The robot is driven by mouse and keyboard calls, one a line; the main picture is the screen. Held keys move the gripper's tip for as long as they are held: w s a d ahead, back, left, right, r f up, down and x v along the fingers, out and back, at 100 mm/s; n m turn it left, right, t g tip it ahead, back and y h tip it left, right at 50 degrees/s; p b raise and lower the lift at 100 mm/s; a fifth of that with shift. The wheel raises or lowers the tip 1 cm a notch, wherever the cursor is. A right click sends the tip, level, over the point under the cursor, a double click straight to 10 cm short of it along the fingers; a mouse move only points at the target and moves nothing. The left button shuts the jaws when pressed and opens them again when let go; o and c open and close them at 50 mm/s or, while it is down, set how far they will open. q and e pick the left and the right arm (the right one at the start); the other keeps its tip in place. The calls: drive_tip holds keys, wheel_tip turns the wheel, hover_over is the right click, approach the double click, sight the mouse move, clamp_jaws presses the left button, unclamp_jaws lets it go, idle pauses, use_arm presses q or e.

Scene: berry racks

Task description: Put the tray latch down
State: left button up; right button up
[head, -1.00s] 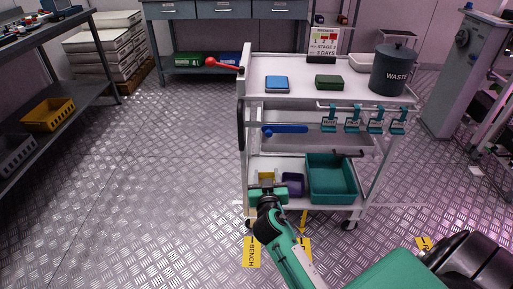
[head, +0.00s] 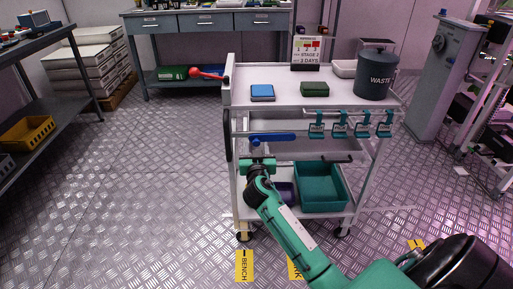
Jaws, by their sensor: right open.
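A blue lever (head: 274,139), which looks like the tray latch, lies about level across the left part of the cart's front, below the top shelf. My right gripper (head: 258,162) is open, just below the left half of the blue lever. A narrow gap seems to show between them; I cannot tell the depth between them. Nothing shows between its fingers. My right arm covers part of the cart's lower left. My left gripper is not in view.
The white cart (head: 278,102) carries a blue box, a green box and a waste bin (head: 375,76) on top. Several teal tags (head: 340,125) hang at its front right. A teal bin (head: 320,187) stands on the low shelf. Floor at left is clear.

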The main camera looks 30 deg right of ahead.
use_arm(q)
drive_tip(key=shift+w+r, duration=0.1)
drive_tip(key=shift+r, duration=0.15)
use_arm(e)
drive_tip(key=shift+w+d, duration=0.35)
drive_tip(key=shift+w, duration=0.2)
clamp_jaws()
